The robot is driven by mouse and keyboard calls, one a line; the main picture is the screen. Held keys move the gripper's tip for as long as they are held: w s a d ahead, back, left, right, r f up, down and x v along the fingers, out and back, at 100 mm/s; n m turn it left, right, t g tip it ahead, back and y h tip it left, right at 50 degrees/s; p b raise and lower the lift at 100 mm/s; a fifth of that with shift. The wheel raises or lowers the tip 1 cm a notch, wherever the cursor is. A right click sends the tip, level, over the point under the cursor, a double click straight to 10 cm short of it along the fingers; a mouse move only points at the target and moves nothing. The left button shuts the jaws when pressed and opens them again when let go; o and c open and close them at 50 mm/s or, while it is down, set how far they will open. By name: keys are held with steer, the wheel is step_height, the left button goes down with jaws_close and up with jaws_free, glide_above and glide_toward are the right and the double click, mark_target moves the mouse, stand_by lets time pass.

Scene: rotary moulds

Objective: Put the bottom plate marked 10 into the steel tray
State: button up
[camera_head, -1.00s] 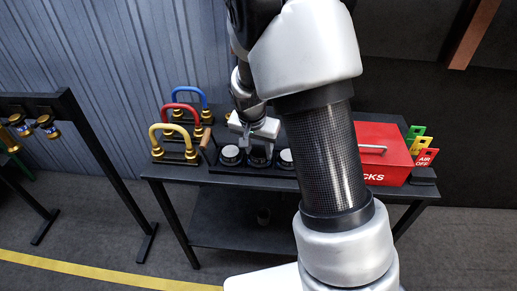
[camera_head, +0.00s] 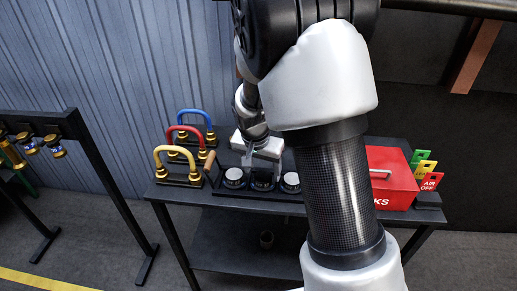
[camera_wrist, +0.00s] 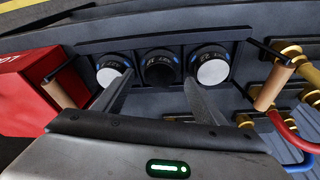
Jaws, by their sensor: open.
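Three round plates sit in a row in a black holder (camera_wrist: 232,40) on the table. The left plate (camera_wrist: 112,70) and right plate (camera_wrist: 211,69) have pale round faces in the wrist view; the middle plate (camera_wrist: 160,70) is dark. Their blue-and-white rim marks are too small to read surely, so I cannot tell which is marked 10. My gripper (camera_wrist: 159,84) is open and empty, its fingers on either side of the middle plate's line; contact cannot be told. In the head view my gripper (camera_head: 262,165) is over the row. I cannot make out a steel tray.
Blue, red and yellow handled frames (camera_head: 180,160) stand left of the row on the black table (camera_head: 240,235). A red box (camera_head: 393,180) and coloured tags (camera_head: 425,168) are at the right. A rack with brass-and-blue pieces (camera_head: 30,143) stands at the far left.

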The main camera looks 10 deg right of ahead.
steer(key=p+v, duration=0.1)
steer(key=v, duration=1.4)
steer(key=shift+p, duration=0.35)
steer(key=shift+r, duration=0.15)
step_height(320, 180, up, 7)
steer(key=p, duration=0.5)
steer(key=s+d+r+n+t+y+p, duration=0.1)
steer(key=s+r, duration=0.4)
steer(key=s, duration=0.5)
steer(key=s+d+r+n+t+p, duration=0.2)
steer(key=s+r+n, duration=0.3)
steer(key=s, duration=0.5)
steer(key=shift+s+r+n+y+p, duration=0.3)
steer(key=shift+r+y+p, duration=0.1)
steer(key=shift+r+p, duration=0.35)
